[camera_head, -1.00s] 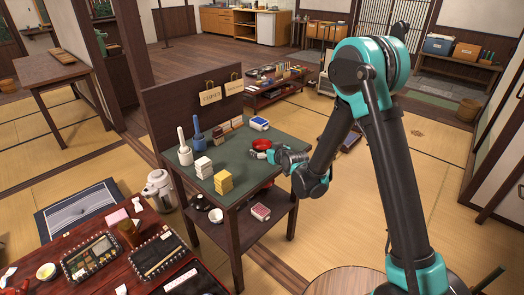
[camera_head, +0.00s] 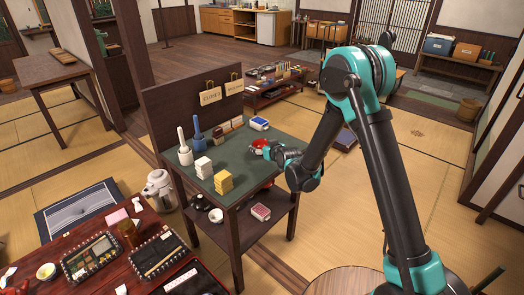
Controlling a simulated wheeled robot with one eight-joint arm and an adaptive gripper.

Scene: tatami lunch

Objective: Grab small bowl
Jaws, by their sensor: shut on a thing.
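A small red bowl (camera_head: 259,145) is above the green top of the dark wooden stand (camera_head: 238,165), near its right part. My gripper (camera_head: 268,150) reaches in from the right and is shut on the bowl's right side. The fingers partly cover the bowl, and its tilt is hard to tell. I cannot tell whether its base touches the stand's top.
A tall back panel (camera_head: 190,110) rises behind. Open tatami lies to the right.

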